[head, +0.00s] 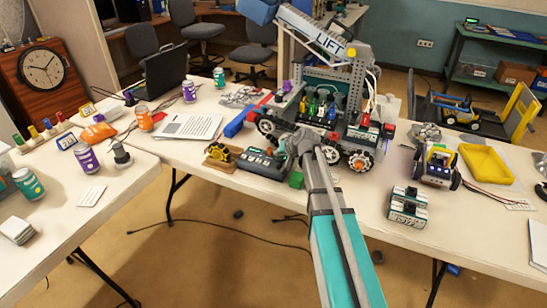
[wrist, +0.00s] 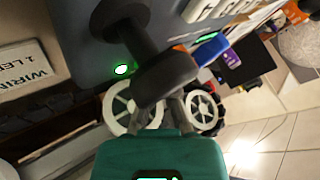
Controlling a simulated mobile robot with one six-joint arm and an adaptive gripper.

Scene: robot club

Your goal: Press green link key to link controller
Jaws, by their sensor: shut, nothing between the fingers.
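The controller (head: 263,163) is a dark grey box with small knobs and keys, lying near the front edge of the long table. My gripper (head: 303,148) is shut and empty, at the controller's right end in the head view. In the wrist view a grey panel (wrist: 78,25) carries a thick dark stalk and a small bright green spot (wrist: 122,69). I cannot tell if that spot is the link key or a lamp. My shut gripper shows in the wrist view (wrist: 165,88), close to the panel; contact is unclear.
A wheeled robot with a LIFT sign (head: 330,43) stands just behind my gripper. A grey-green module (head: 408,206) stands at the right.

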